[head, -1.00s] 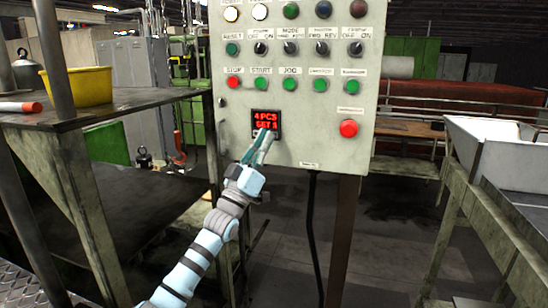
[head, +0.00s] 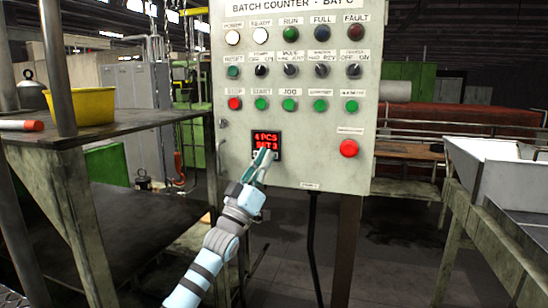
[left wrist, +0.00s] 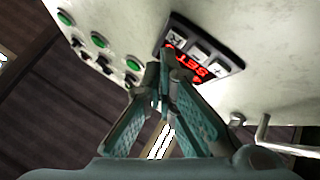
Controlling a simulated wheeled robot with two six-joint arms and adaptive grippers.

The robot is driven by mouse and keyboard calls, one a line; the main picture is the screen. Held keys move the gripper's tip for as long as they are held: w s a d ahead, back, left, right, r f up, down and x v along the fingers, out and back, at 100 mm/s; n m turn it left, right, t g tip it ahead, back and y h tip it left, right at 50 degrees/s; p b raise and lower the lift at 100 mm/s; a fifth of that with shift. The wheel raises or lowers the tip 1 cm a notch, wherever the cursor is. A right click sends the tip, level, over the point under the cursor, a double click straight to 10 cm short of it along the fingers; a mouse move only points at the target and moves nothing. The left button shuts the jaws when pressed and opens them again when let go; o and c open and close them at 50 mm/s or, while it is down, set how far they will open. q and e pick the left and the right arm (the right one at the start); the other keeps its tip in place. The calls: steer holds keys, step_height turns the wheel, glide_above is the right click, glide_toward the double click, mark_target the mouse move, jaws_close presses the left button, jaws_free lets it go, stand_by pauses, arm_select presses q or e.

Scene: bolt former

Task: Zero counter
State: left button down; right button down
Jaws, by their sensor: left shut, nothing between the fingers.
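The counter (head: 266,139) is a small black unit with red digits on the pale control panel (head: 210,175). Its upper line reads 4 PCS; the lower line reads SET with a partly unclear digit. In the left wrist view the counter (left wrist: 203,48) shows a row of small light keys beside the red text, one marked R. My left gripper (head: 267,153) is shut and empty, its fingertips at the counter's lower edge, covering part of the key row. In the left wrist view the fingertips (left wrist: 164,78) lie close before the counter; I cannot tell whether they touch it. My right gripper is out of view.
Above the counter are lamps, switches and green buttons, a red STOP button (head: 235,104) and a RESET button (head: 233,72). A large red button (head: 348,149) sits to the right. A yellow bin (head: 80,104) stands on the left table; a white tray (head: 490,160) is at right.

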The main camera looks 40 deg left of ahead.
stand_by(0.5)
arm_select(q)
steer(key=shift+w+a+p, duration=0.1)
steer(key=shift+w+p, duration=0.3)
steer(key=shift+p, duration=0.05)
steer(key=shift+w+a, duration=0.1)
steer(key=shift+y, duration=0.3)
steer(key=shift+s+d+b, duration=0.2)
steer(key=shift+s+b, duration=0.2)
steer(key=shift+s, duration=0.15)
steer(key=shift+s, duration=0.1)
